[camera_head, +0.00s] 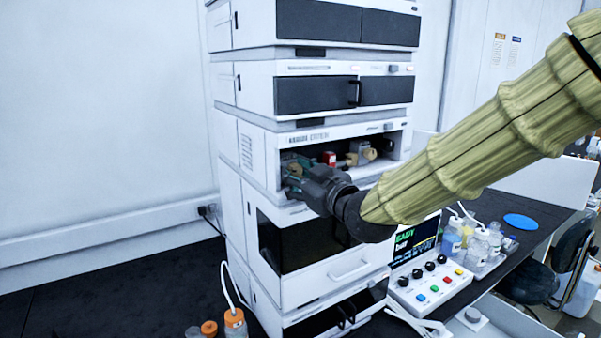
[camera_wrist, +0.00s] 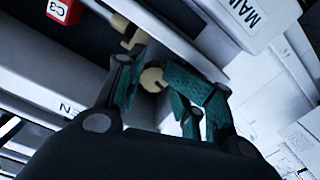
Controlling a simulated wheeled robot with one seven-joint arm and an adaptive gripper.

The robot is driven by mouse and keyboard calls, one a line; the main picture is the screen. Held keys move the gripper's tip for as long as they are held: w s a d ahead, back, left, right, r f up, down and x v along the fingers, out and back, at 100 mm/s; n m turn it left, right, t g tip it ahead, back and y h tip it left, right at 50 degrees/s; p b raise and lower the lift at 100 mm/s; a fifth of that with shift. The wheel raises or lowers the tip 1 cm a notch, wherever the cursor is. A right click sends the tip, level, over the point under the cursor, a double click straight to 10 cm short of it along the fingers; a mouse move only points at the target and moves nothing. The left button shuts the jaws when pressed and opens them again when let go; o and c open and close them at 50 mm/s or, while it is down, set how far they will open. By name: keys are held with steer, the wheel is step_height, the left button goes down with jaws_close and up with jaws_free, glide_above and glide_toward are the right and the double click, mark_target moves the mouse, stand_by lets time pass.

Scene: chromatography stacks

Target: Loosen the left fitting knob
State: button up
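A beige, round fitting knob (camera_wrist: 153,80) shows between the two fingers of my gripper (camera_wrist: 160,72) in the wrist view. The green-padded fingers stand apart on either side of it. Whether either pad touches the knob is hard to tell. In the head view my gripper (camera_head: 294,176) is at the left part of the open bay in the middle module (camera_head: 282,136), and it hides the left knob there. Another beige knob (camera_head: 369,154) sits to the right in the same bay.
A red tagged part (camera_head: 330,158) sits in the bay; a red block (camera_wrist: 65,10) marked C3 shows in the wrist view. The bay's frame surrounds my fingers closely. A control box (camera_head: 430,286) and bottles (camera_head: 474,246) stand to the right of the stack.

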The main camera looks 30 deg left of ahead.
steer(key=shift+r, duration=0.25)
steer(key=shift+s+d, duration=0.25)
steer(key=shift+d, duration=0.25)
steer(key=v, duration=0.7)
steer(key=shift+f, duration=0.2)
